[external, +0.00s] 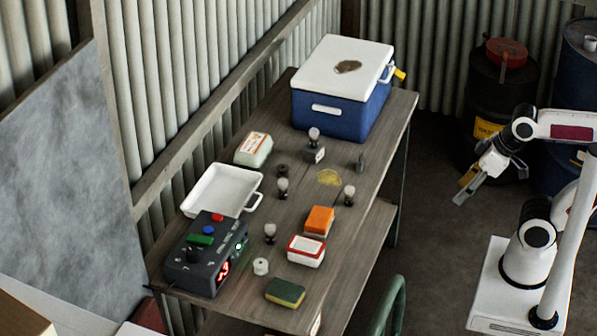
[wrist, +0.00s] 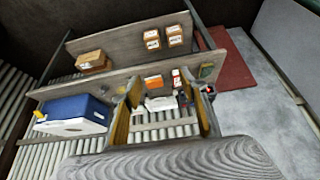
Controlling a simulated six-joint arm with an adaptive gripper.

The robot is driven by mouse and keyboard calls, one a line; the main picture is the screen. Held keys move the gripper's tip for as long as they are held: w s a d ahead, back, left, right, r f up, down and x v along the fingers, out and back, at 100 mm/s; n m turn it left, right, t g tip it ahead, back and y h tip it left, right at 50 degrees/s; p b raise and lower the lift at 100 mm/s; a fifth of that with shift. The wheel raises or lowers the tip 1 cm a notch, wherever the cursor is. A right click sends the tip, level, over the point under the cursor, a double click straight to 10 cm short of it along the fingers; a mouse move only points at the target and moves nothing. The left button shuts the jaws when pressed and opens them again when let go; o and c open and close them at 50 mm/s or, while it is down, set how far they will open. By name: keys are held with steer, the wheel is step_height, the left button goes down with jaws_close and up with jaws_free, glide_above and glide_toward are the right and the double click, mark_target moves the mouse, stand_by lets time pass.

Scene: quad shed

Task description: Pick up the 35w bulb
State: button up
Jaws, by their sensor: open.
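Several small bulbs with pale globes and dark bases stand on the wooden table in the external view. One bulb (external: 314,135) is at a grey block near the cooler. Another bulb (external: 282,187) is at mid-table, a third bulb (external: 349,194) is near the right edge, and another bulb (external: 270,232) is beside the control box. No wattage marking is readable, so I cannot tell which is 35w. My gripper (external: 466,190) is open and empty, off to the right of the table. Its two fingers frame the wrist view (wrist: 164,88), where the bulbs are too small to make out.
On the table (external: 335,275) are a blue cooler (external: 335,111), a white tray (external: 192,206), a dark control box (external: 190,264), an orange block (external: 319,220), a red-white container (external: 306,251) and a sponge (external: 285,292). Barrels (external: 490,100) stand behind my arm. A lower shelf (external: 365,245) juts out.

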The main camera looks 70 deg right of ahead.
steer(key=shift+w, duration=0.1)
steer(key=w+d+f+t+h, duration=0.1)
steer(key=w+d, duration=0.2)
steer(key=w, duration=0.8)
steer(key=w+d+f+t, duration=0.15)
steer(key=w+d, duration=0.25)
steer(key=w, duration=0.7)
steer(key=w+d+t+h, duration=0.1)
steer(key=w+d, duration=0.2)
steer(key=w, duration=0.7)
steer(key=w+d+f+t, duration=0.3)
steer(key=w+d+f, duration=0.2)
steer(key=w+f, duration=0.55)
steer(key=t+y, duration=0.2)
glide_toward(283, 188)
steer(key=w+d, duration=0.2)
steer(key=w, duration=0.1)
steer(key=shift+r+g, duration=0.15)
steer(key=shift+g, duration=0.1)
steer(key=shift+x, duration=1.3)
